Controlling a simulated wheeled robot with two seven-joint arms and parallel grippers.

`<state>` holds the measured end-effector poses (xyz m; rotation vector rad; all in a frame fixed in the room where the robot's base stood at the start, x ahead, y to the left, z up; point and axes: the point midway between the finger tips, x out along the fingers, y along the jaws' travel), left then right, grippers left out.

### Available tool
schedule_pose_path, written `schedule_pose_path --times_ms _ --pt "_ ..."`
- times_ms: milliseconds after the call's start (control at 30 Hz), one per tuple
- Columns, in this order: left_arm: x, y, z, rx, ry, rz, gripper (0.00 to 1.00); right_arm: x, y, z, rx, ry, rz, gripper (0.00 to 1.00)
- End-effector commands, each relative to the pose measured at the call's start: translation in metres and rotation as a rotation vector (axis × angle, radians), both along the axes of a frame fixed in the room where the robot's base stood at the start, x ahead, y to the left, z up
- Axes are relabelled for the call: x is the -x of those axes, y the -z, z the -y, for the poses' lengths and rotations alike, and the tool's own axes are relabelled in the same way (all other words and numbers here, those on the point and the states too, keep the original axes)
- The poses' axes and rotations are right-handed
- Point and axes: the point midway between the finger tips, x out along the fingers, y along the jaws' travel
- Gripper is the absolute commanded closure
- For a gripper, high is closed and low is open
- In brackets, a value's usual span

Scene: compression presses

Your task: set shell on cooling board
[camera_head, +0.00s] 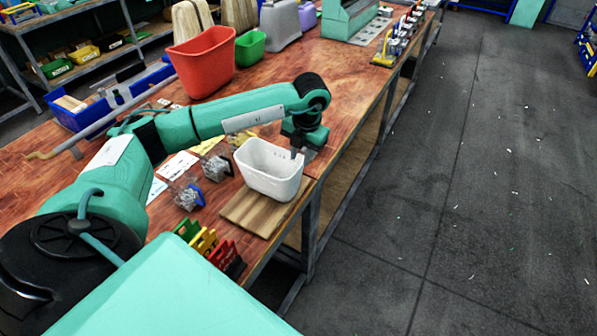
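The white shell (268,172) is an open-topped, rounded tub, roughly upright. It is at or just above the wooden cooling board (243,213), which shows to its left and in front of it near the table's edge. I cannot tell whether the shell's base touches the board. My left gripper (298,154) is at the far right rim of the shell, with a fingertip showing inside the wall, and appears shut on that rim. The other finger is hidden. My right gripper is not in view.
Small clear-and-blue parts (187,195) and papers lie left of the board. Green, yellow and red clips (206,243) stand in front. A red bin (203,62) and a green bin (250,48) stand farther back. The floor right of the table is open.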

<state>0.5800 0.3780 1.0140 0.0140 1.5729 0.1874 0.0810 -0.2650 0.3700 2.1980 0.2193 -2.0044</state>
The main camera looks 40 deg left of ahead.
Motion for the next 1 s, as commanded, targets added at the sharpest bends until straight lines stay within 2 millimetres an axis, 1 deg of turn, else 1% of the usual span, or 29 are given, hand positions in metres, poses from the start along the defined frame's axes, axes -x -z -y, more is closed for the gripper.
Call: schedule_pose_path --times_ms 33,100,200,267,400,800,900,967,1000 --pt "-0.001 -0.007 0.001 0.000 0.001 0.004 0.74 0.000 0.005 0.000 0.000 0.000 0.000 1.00" --pt "-0.001 -0.017 0.002 0.000 -0.001 0.001 0.74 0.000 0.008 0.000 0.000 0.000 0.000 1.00" --pt "-0.001 -0.027 0.003 0.000 -0.001 0.001 0.74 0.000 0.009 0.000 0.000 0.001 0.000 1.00" --pt "0.000 -0.030 0.004 0.000 -0.001 0.000 0.74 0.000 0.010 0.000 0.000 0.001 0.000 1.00" --pt "0.000 -0.032 0.004 0.000 0.000 -0.001 0.74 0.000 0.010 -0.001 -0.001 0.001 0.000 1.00" --pt "0.000 -0.032 0.004 0.000 0.000 -0.001 0.74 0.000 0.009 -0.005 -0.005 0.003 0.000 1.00" --pt "0.000 -0.037 0.004 0.000 0.000 -0.001 0.74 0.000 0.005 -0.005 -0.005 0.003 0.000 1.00" --pt "0.000 -0.045 0.004 0.000 -0.001 -0.001 0.74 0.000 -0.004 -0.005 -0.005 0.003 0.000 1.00" --pt "0.000 -0.053 0.004 0.000 -0.001 0.000 0.74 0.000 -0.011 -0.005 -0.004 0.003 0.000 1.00"
